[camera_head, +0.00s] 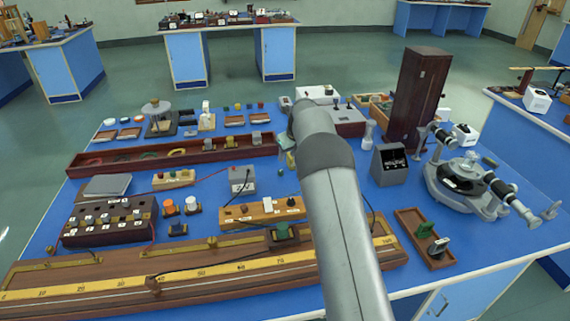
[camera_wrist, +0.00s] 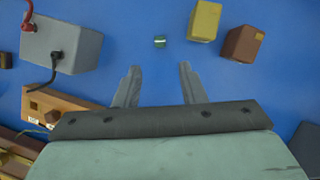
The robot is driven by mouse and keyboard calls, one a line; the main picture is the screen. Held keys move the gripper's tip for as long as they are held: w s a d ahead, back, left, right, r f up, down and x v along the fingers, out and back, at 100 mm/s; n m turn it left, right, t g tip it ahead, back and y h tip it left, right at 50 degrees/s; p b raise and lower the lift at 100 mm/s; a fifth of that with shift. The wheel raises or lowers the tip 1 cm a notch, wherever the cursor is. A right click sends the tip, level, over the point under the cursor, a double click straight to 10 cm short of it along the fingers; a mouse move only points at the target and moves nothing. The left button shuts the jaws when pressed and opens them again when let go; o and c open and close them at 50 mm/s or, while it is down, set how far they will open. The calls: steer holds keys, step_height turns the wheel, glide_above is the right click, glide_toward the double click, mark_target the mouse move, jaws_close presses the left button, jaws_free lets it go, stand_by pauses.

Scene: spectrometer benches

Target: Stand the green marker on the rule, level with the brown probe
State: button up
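The green marker (camera_wrist: 160,41) is a small green piece lying on the blue bench, seen in the wrist view just beyond my fingertips. It seems to be the tiny green spot (camera_head: 280,171) left of my arm in the head view. My gripper (camera_wrist: 158,85) is open and empty, its two fingers apart and pointing toward the marker, not around it. The rule (camera_head: 205,271) is a long wooden board with a yellow scale at the front left. The brown probe (camera_head: 153,285) appears to be the small brown piece on it, with a dark wire attached.
A grey box (camera_wrist: 62,45) with red and black leads is left of the marker. A yellow block (camera_wrist: 205,20) and a brown block (camera_wrist: 242,44) are to its right. A wooden key box (camera_head: 262,212) stands behind the rule. A green-topped piece (camera_head: 281,232) is on the board.

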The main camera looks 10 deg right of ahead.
steer(key=s+r+n+g, duration=0.1)
steer(key=s+r+n, duration=0.45)
steer(key=s, duration=0.55)
steer(key=s+r+n+g, duration=0.1)
steer(key=s+r+n, duration=0.5)
steer(key=s, duration=0.4)
steer(key=s+a+f+n, duration=0.1)
steer(key=s+n, duration=0.5)
steer(key=s, duration=0.3)
steer(key=s+a+n+g, duration=0.1)
steer(key=s+n, duration=0.5)
steer(key=s, duration=0.4)
steer(key=shift+a+f+h, duration=0.25)
steer(key=shift+f+h, duration=0.05)
steer(key=shift+f, duration=0.05)
steer(key=shift+o, duration=0.5)
steer(key=s+f+n+h, duration=0.1)
steer(key=s+f+n, duration=0.3)
steer(key=s+n, duration=0.4)
steer(key=s, duration=0.4)
steer(key=shift+s+d+g, duration=0.2)
steer(key=shift+s+g, duration=0.2)
steer(key=shift+r, duration=0.1)
